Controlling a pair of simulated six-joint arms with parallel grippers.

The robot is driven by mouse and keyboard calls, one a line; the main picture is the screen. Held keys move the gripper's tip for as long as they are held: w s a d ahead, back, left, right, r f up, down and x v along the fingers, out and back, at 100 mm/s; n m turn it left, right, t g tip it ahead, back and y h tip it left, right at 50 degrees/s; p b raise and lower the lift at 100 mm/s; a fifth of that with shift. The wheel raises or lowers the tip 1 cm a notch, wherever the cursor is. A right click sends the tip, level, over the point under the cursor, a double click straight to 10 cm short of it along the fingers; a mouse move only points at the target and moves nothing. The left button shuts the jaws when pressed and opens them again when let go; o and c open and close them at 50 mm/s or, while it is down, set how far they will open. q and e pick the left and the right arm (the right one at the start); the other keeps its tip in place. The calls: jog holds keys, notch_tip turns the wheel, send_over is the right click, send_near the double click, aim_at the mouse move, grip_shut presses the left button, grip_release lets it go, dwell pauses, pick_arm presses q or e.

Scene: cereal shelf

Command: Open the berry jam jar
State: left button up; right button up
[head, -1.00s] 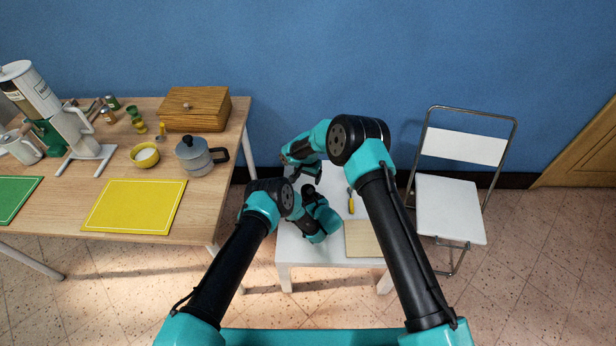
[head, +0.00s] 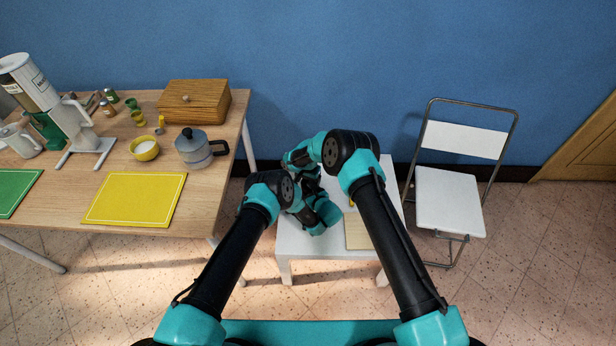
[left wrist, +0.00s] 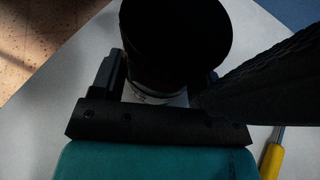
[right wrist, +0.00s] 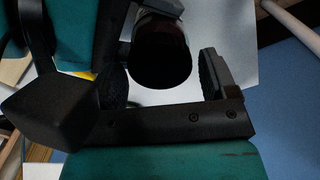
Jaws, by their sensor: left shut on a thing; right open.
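The jam jar (left wrist: 175,40) shows in the left wrist view as a dark round top above a pale label. My left gripper (left wrist: 160,88) is shut on the jar, one finger at each side, above the white table. In the right wrist view the jar (right wrist: 162,50) shows its dark round end between the fingers of my right gripper (right wrist: 163,80). The right gripper is open, with a visible gap at its right finger. In the head view my arms hide the jar. I cannot tell whether the lid is loose.
The small white table (head: 292,240) carries a wooden board (head: 357,232) and a yellow-handled tool (left wrist: 273,160). A white folding chair (head: 450,200) stands to the right.

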jog(key=shift+f, duration=0.15)
jog(key=shift+c, duration=0.2)
jog(key=c, duration=0.8)
jog(key=n, duration=0.6)
jog(key=shift+n, duration=0.4)
jog(key=n, duration=0.6)
jog(key=shift+n, duration=0.4)
jog(key=o, duration=1)
jog(key=shift+o, duration=0.2)
